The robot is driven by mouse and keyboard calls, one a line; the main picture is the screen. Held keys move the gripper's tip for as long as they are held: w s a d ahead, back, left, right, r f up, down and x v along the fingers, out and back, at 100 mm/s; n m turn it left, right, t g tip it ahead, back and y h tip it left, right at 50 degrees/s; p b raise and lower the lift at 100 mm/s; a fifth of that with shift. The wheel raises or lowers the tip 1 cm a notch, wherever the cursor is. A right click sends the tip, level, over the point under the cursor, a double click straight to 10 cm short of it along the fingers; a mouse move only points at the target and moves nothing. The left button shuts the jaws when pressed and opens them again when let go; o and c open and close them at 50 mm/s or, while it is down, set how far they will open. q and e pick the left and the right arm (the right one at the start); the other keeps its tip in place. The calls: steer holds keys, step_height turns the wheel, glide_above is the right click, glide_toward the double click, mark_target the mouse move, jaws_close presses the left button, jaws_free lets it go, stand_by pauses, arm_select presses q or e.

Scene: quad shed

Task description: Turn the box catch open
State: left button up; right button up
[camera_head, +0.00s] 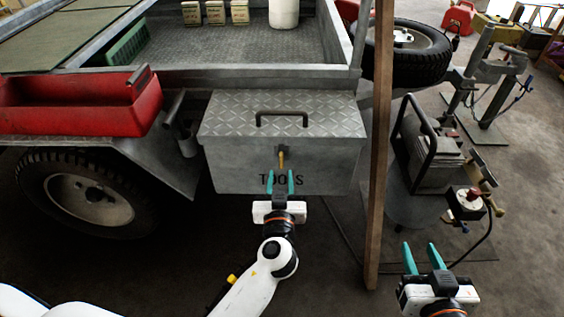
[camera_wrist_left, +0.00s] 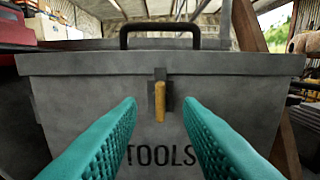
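The grey metal toolbox (camera_head: 232,160) has a diamond-plate lid (camera_head: 330,122) with a black handle, and the lid is closed. Its front reads TOOLS. The box catch (camera_head: 281,160) is a small tan lever on a dark plate at the front, hanging straight down; it also shows in the left wrist view (camera_wrist_left: 160,102). My left gripper (camera_head: 283,183) is open in front of the box, with the catch between and beyond its teal fingers, apparently untouched. My right gripper (camera_head: 423,256) is open and empty at the lower right, away from the box.
A wooden post (camera_head: 376,150) stands just right of the box, between my grippers. A red tray (camera_head: 75,108) and a trailer wheel (camera_head: 90,198) are to the left. A compressor-like machine (camera_head: 432,155) stands right of the post. The floor before the box is clear.

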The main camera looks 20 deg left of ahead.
mark_target(281, 160)
arm_select(q)
steer(key=x, duration=0.6)
steer(key=shift+w+f, duration=0.1)
steer(key=shift+w, duration=0.05)
arm_select(e)
steer(key=shift+s+d+f+g, duration=0.1)
steer(key=shift+s+f+g, duration=0.05)
steer(key=shift+f+g, duration=0.15)
arm_select(q)
steer(key=shift+c, duration=0.2)
jaws_close()
